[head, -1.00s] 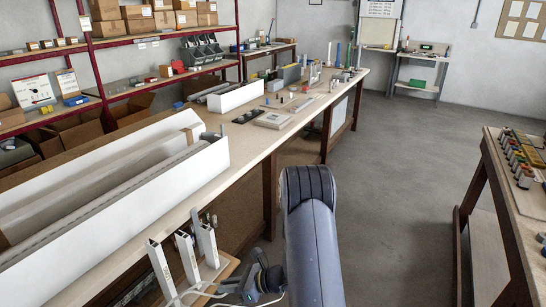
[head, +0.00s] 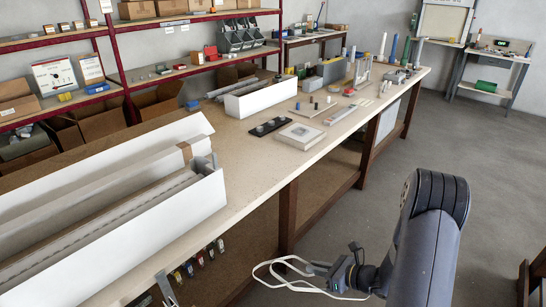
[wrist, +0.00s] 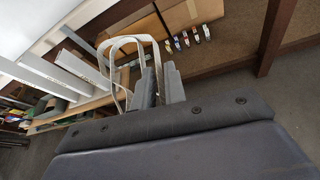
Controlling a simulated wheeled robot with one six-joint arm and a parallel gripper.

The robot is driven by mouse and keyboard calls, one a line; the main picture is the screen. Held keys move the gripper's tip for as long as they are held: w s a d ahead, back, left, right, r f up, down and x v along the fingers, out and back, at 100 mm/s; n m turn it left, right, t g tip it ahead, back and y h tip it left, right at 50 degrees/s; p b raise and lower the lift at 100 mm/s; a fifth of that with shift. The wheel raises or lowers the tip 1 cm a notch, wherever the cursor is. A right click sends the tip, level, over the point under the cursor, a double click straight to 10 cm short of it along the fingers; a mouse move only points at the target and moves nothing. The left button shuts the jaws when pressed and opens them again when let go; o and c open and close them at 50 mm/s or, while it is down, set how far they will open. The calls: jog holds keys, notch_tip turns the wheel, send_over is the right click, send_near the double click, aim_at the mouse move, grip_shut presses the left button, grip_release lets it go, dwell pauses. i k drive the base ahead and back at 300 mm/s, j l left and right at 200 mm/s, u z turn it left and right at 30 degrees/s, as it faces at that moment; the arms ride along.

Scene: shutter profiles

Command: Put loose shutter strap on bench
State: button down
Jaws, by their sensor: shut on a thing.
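The strap (head: 268,268) is a thin pale loop. My gripper (head: 328,272) is shut on it, and the loop hangs out to the left of the jaws in the head view. In the wrist view the strap (wrist: 126,40) arches up and to the left from between the fingers (wrist: 158,88). The bench (head: 250,168) has a long, pale wooden top. My gripper is in front of the bench's near long side, over the aisle, and the strap appears apart from the bench. The exact height of the strap relative to the top is hard to tell.
Long white boxes (head: 110,232) fill the near left of the bench top.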

aim_at(251, 166)
jog(key=i+l, duration=1.1)
jog(key=i, duration=0.15)
jog(key=l+z, duration=0.05)
